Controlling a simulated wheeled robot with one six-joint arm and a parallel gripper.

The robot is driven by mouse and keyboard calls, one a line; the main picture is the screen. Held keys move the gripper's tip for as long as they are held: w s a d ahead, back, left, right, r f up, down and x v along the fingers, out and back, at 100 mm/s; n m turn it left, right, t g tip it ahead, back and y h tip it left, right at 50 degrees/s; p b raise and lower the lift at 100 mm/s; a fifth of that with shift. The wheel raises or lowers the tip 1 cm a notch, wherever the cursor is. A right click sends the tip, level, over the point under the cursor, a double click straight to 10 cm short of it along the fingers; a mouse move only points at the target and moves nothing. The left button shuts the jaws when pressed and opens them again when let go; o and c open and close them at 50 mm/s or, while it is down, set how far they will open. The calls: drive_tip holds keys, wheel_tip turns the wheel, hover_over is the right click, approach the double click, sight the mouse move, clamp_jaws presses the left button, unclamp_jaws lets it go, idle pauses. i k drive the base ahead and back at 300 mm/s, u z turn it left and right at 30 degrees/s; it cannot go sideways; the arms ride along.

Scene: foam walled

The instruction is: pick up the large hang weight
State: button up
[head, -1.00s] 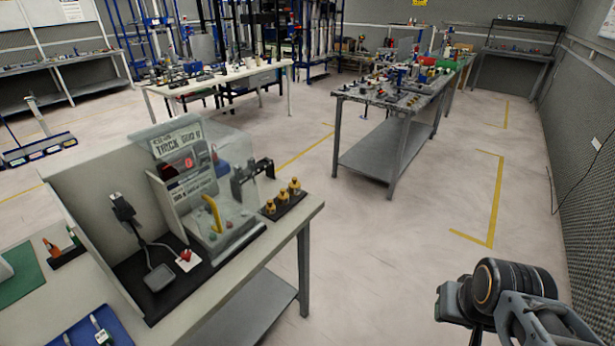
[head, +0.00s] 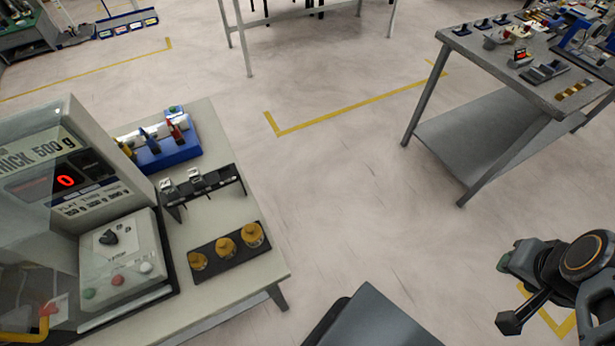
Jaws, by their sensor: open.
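Three brass hang weights stand upright in a row on a black rack on the bench's right end, in the head view. The far right one (head: 252,235) looks the largest; the middle one (head: 227,249) and the near left one (head: 197,261) look a little smaller. All are in plain view, with nothing touching them from above. My gripper (head: 508,290) is at the lower right, over the floor, well to the right of the bench and apart from the weights. It is open and empty; its fingers show only partly.
A scale box (head: 60,165) with a clear cover and red display stands left of the weights. A black stand (head: 205,186) and a blue tray (head: 160,152) lie behind them. A grey table (head: 480,125) stands at the back right. Open floor lies between.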

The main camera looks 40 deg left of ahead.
sight(252, 233)
drive_tip(key=i, duration=1.2)
drive_tip(key=u, duration=5.45)
